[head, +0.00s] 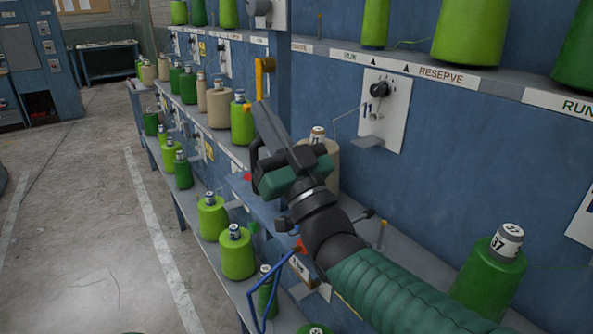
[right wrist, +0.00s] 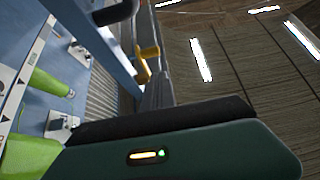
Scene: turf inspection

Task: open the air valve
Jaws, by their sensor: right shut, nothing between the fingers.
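A yellow valve handle (head: 262,80) stands upright on the blue post, left of centre in the head view. In the right wrist view the yellow handle (right wrist: 149,52) shows just past the fingers. My right gripper (head: 262,118) is shut and empty, its black fingertips pointing up just below the handle. They overlap its lower end in the picture; I cannot tell whether they touch it. The valve's body and pipe are mostly hidden behind the post and fingers. My left gripper is not in view.
A blue rack holds green and beige yarn cones, with a beige cone (head: 331,160) close behind my right wrist. The concrete floor (head: 90,200) at left is open.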

